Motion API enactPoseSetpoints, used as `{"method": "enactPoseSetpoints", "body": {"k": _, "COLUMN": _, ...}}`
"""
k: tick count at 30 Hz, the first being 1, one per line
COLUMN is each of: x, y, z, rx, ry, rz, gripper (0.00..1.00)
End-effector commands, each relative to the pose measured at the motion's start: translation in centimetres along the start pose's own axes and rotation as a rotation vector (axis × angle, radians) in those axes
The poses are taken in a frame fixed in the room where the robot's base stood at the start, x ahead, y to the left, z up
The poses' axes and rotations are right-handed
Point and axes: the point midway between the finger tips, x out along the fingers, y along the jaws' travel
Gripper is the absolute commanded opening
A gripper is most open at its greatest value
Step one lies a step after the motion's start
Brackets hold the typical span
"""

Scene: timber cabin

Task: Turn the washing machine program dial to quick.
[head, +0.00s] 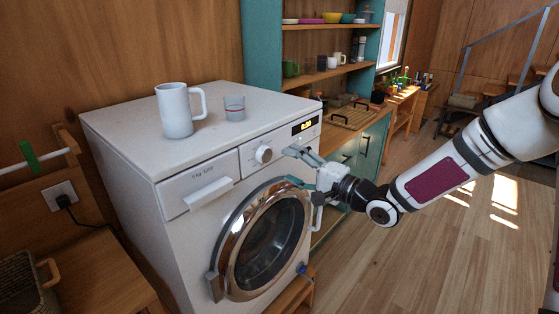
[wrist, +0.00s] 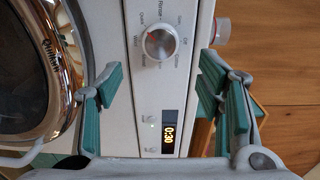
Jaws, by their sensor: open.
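The washing machine (head: 150,150) is white, with its program dial (head: 263,154), a round light knob, on the front panel left of the display. In the wrist view the dial (wrist: 160,43) is ringed by small labels; one near its upper left seems to read Quick. My gripper (head: 290,167) is open and empty in front of the panel, to the right of the dial. In the wrist view its teal-padded fingers (wrist: 161,72) stand wide apart, with the dial centred beyond the tips, apart from them.
The lit display (wrist: 168,132) reads 0:30. The round chrome-rimmed door (head: 262,240) is below the panel. A white mug (head: 176,110) and a glass (head: 234,107) stand on top of the machine. Teal shelves and a counter (head: 348,117) are at the right; open floor lies in front.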

Motion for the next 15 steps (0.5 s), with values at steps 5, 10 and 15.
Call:
{"method": "enactPoseSetpoints", "body": {"k": 5, "x": -3.1, "y": 0.0, "z": -0.1, "rx": 0.0, "ry": 0.003, "rz": 0.001, "gripper": 0.61}}
{"method": "enactPoseSetpoints", "body": {"k": 10, "x": -4.5, "y": 0.0, "z": 0.0, "rx": 0.001, "ry": 0.001, "rz": -0.001, "gripper": 0.61}}
{"method": "enactPoseSetpoints", "body": {"k": 15, "x": -4.8, "y": 0.0, "z": 0.0, "rx": 0.001, "ry": 0.0, "rz": -0.001, "gripper": 0.61}}
